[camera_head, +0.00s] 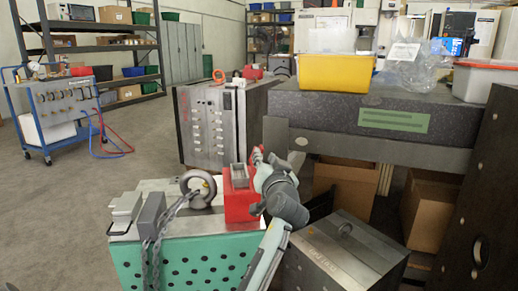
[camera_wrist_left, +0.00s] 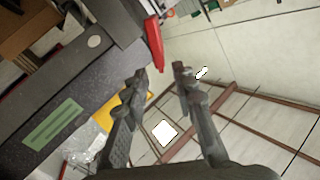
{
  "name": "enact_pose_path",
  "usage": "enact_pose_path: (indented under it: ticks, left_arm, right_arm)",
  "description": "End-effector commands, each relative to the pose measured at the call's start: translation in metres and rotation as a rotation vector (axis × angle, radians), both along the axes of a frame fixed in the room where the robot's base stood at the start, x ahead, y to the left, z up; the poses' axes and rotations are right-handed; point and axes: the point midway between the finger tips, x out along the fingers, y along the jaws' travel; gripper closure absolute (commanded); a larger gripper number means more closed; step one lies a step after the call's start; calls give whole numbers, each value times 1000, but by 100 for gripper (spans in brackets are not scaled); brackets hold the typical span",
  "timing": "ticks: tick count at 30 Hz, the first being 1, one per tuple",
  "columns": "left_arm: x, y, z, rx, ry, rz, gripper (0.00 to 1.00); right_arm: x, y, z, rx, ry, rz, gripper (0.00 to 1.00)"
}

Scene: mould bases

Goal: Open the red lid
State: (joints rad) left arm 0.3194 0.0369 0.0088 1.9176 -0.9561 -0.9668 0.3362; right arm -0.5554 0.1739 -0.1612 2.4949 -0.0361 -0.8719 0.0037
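A red box (camera_head: 238,207) with a grey metal piece in its top stands on the right part of the mint-green perforated mould base (camera_head: 185,262). A narrow red part, seemingly the raised lid (camera_head: 257,154), shows behind the left gripper's tip. In the left wrist view a red slab (camera_wrist_left: 154,42) lies just beyond the fingertips, nearer the left-hand finger. My left gripper (camera_head: 263,171) is beside the box's right side and partly hides it. In the wrist view its fingers (camera_wrist_left: 160,74) are apart with nothing between them. Contact with the red part cannot be told. My right gripper is not in view.
A lifting eye (camera_head: 198,188) and a chain (camera_head: 160,230) are left of the red box. A dark steel block (camera_head: 345,255) stands close right. The granite table (camera_head: 375,115) with a yellow bin (camera_head: 335,77) is behind. Open floor lies left.

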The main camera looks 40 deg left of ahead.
Motion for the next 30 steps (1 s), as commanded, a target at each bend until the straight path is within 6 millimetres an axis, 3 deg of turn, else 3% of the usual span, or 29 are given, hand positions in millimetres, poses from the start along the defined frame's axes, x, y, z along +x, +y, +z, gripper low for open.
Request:
enact_pose_path:
  ticks: [11, 22, 30]
  left_arm:
    - [41, 40, 1, 1, -1, 2, 73]
    - [47, 45, 0, -1, 0, 1, 73]
    - [47, 45, 0, -1, 0, 1, 100]
  right_arm:
    - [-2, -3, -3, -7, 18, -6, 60]
    - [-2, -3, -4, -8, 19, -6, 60]
    - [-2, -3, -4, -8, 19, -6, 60]
